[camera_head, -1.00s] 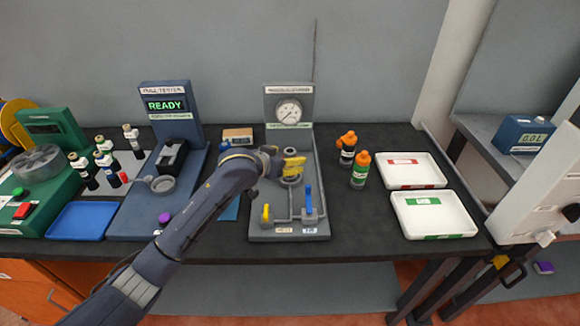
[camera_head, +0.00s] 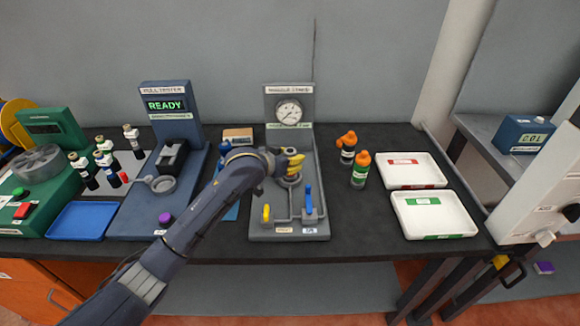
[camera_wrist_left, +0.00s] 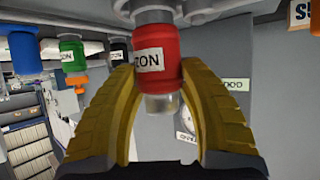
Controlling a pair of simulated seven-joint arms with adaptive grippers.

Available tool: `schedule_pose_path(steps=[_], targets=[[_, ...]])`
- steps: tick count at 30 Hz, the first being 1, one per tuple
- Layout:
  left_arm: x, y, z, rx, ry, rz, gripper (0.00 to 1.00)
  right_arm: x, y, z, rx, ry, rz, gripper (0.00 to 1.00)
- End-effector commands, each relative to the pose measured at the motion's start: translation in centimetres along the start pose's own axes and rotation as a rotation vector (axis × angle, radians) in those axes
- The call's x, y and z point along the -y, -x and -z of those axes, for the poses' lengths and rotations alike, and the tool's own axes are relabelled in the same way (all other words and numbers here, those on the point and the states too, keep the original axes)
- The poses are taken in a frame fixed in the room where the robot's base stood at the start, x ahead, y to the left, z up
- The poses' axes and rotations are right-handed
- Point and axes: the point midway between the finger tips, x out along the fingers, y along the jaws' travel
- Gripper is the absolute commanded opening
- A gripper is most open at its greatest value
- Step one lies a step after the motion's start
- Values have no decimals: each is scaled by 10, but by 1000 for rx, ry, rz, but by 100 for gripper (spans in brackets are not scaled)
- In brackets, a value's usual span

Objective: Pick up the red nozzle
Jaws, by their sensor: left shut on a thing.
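The red nozzle (camera_wrist_left: 156,58) with a white label stands between the yellow fingers of my left gripper in the left wrist view, which looks upside down. My left gripper (camera_head: 294,161) is shut on it. In the head view the gripper is over the round seat (camera_head: 290,181) of the grey gauge stand, and the fingers and wrist hide the nozzle. In the wrist view a grey part (camera_wrist_left: 152,12) adjoins the nozzle's label-side end. I cannot tell whether the nozzle rests in the seat. My right gripper is not in view.
The gauge stand (camera_head: 262,224) has yellow and blue levers in front. Orange-capped bottles (camera_head: 359,172) stand to its right, before two white trays (camera_head: 473,222). The blue tester (camera_head: 135,226), with a READY display, is at left.

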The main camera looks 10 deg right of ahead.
Motion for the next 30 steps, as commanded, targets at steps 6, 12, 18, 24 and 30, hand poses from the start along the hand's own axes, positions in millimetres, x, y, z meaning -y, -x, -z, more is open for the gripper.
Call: schedule_pose_path(steps=[6, 12, 18, 24, 30], targets=[[0, 0, 0, 0, 0, 1, 0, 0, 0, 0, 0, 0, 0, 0], [0, 0, 2, -4, 0, 0, 0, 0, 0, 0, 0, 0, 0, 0], [0, 3, 8, -4, -1, 0, 0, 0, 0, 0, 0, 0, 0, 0], [0, 16, 32, -7, -3, 0, 0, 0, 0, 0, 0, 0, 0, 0], [0, 37, 70, -9, -3, 0, 0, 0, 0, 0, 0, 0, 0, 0]])
